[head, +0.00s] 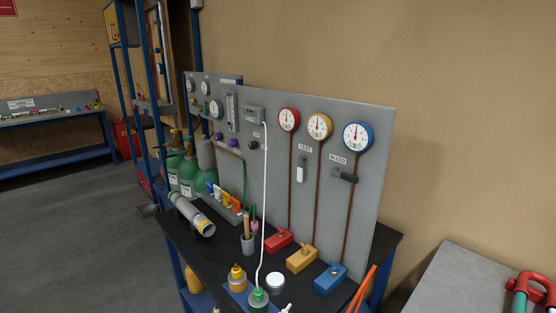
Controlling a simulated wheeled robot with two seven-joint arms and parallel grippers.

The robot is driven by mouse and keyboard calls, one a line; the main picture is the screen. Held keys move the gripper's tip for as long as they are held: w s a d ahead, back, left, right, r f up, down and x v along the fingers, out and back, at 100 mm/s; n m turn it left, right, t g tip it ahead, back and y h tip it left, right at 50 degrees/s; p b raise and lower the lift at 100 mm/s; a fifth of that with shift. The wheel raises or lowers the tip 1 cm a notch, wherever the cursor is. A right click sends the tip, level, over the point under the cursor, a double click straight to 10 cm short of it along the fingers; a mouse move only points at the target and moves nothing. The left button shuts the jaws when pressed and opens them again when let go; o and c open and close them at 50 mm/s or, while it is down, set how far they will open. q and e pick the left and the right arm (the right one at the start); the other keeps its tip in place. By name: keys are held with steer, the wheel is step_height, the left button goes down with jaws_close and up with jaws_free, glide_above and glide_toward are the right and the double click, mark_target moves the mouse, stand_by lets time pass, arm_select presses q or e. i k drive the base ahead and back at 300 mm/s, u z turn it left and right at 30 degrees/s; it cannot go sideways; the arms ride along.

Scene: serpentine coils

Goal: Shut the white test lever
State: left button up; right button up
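The white test lever (300,173) is on the upright grey panel (376,125), under the TEST label (305,148). Its handle points straight down. The dark bleed lever (345,176) is to its right, under the BLEED label (338,158), and points sideways to the right. Neither of my grippers shows in the head view.
Red (288,119), yellow (319,126) and blue (357,136) gauges sit above the levers, with brown pipes running down to blocks on the black bench (185,237). A white tube (265,200) hangs before the panel. Bottles and a grey cylinder (192,215) crowd the bench.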

mark_target(300, 169)
steer(key=z, duration=2.7)
steer(key=k, duration=1)
steer(key=u, duration=1.1)
steer(key=i, duration=0.5)
